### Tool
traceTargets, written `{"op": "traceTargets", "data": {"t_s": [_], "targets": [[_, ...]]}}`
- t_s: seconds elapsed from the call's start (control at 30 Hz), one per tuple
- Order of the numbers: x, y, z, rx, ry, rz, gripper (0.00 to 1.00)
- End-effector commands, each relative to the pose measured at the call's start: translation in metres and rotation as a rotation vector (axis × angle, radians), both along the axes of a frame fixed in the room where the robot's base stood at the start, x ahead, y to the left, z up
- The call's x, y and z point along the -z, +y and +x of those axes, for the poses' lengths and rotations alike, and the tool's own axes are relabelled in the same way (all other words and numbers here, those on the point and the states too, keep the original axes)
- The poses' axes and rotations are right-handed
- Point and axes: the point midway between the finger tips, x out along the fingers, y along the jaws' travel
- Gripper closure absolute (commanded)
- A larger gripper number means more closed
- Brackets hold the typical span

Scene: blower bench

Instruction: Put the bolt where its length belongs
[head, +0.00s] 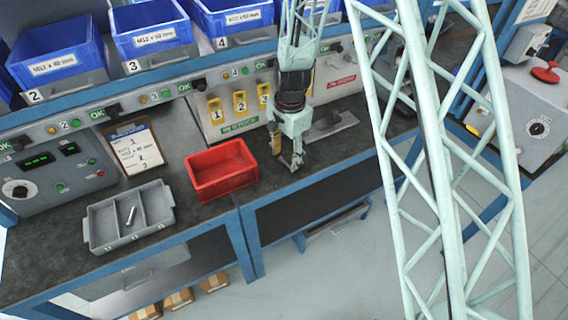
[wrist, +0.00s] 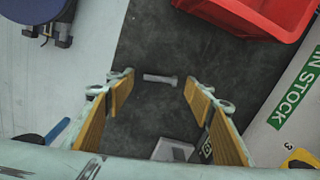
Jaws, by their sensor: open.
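My gripper (head: 290,163) is open and points down over the dark bench, right of the red bin. In the wrist view its two orange-padded fingers (wrist: 157,88) stand apart. A small grey bolt (wrist: 160,79) lies crosswise on the bench between the fingertips, not gripped; the head view does not clearly show it. Another small bolt (head: 131,214) lies in the grey divided tray (head: 104,231) at the left.
The red bin (head: 221,171) stands close left of my gripper. A clipboard (head: 138,148) lies behind the tray. Yellow numbered tags (head: 240,104) hang above an IN STOCK sign (head: 240,125). A grey flat tool (head: 330,124) lies right of the gripper. The bench's front edge is near.

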Motion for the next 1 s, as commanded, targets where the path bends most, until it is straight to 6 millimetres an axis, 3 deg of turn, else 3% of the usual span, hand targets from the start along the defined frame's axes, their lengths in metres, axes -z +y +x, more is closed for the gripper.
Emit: {"op": "traceTargets", "data": {"t_s": [0.2, 0.73, 1.0], "targets": [[0.0108, 0.0005, 0.0005, 0.000, 0.000, 0.000, 0.51], [0.0108, 0.0005, 0.0004, 0.000, 0.000, 0.000, 0.51], [0.0108, 0.0005, 0.0004, 0.000, 0.000, 0.000, 0.74]]}}
